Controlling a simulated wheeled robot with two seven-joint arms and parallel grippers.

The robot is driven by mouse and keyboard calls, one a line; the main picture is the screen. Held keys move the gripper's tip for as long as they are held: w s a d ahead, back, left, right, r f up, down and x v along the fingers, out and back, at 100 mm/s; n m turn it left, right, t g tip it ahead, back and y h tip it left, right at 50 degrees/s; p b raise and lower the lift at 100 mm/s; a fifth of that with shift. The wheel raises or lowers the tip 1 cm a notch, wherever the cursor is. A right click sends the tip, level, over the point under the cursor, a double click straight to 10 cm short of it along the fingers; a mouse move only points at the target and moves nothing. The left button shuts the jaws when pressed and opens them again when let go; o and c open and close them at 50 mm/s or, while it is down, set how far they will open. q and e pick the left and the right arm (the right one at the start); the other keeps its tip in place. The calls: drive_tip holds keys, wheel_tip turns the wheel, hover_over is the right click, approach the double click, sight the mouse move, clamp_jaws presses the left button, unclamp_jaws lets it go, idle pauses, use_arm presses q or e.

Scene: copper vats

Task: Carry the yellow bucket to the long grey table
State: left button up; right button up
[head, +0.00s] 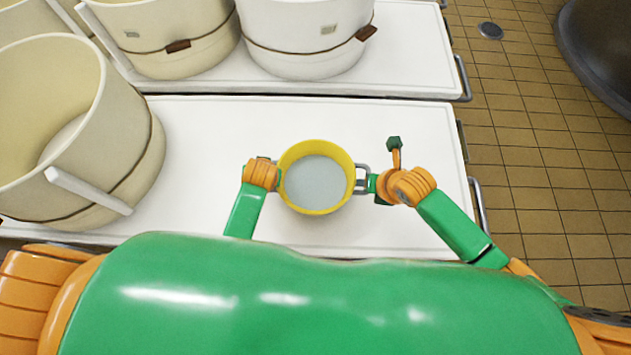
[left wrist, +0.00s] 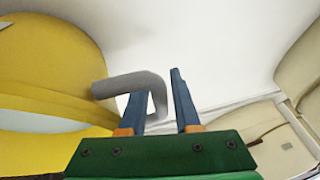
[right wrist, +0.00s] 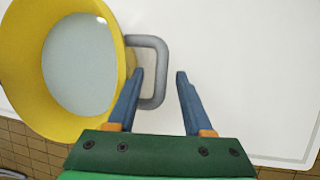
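The yellow bucket (head: 346,163) stands upright on a white-topped table (head: 225,120), its inside pale grey. It has grey side handles; the right one (head: 361,180) shows in the head view. My left gripper (head: 272,172) is at the bucket's left side. In the left wrist view its open fingers (left wrist: 160,100) straddle the grey handle's outer bar (left wrist: 125,84). My right gripper (head: 375,184) is at the right side. In the right wrist view its open fingers (right wrist: 160,95) are on either side of that handle's bar (right wrist: 155,48), with a gap on the right. I see no table that is clearly grey.
A large cream vat (head: 120,120) stands left of the bucket on the same table. Two more vats (head: 180,45) (head: 300,50) stand on a second white table (head: 415,60) behind. Tan tiled floor (head: 530,170) is open to the right, with a dark round vessel (head: 600,45) at upper right.

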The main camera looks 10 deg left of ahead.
use_arm(q)
drive_tip(key=c, duration=0.3)
use_arm(e)
drive_tip(key=c, duration=0.3)
use_arm(q)
clamp_jaws()
use_arm(e)
clamp_jaws()
use_arm(q)
drive_tip(key=shift+r, duration=0.1)
